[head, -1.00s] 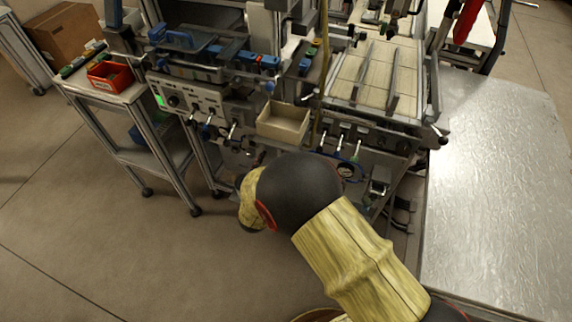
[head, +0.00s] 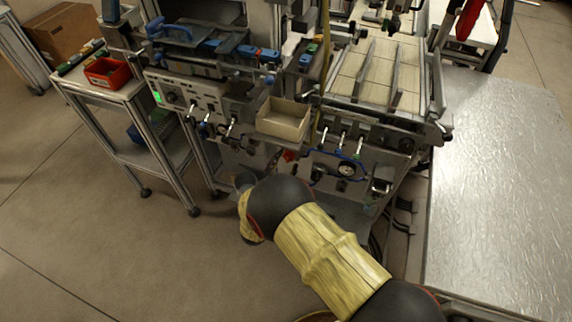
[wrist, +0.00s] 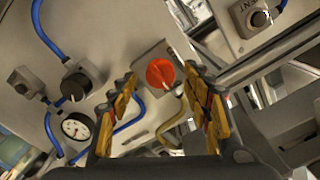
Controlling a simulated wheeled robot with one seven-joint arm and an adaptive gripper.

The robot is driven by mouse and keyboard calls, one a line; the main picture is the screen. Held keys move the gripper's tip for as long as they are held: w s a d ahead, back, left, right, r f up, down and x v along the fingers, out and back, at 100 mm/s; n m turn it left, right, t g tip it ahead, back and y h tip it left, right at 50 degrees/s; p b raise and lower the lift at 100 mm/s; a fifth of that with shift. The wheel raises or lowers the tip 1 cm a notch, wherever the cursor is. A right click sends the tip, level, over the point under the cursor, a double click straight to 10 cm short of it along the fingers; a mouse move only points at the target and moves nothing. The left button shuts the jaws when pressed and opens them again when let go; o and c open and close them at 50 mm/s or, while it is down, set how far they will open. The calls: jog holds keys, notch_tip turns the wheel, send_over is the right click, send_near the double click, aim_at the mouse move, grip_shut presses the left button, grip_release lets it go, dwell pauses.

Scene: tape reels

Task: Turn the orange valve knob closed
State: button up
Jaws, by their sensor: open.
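The orange valve knob (wrist: 160,73) is round, with a pale pointer or handle at its lower right, on a grey plate of the machine's panel in the wrist view. It also shows as a small red-orange spot (head: 290,155) in the head view, just beyond my arm. My gripper (wrist: 160,84) is open, with one yellow-and-dark finger on each side of the knob in the picture. The fingers look apart from the knob; I cannot tell how far it is beyond their tips. In the head view my arm hides most of the gripper.
A pressure gauge (wrist: 75,127), a black knob (wrist: 76,87) and blue tubes are left of the valve. A boxed push button (wrist: 256,17) and metal frame bars are at the right. In the head view, a beige open bin (head: 284,119) sits above the panel; floor is clear at left.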

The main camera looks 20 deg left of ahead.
jog(key=shift+w, duration=0.55)
jog(key=c, duration=1.1)
jog(key=shift+c, duration=0.2)
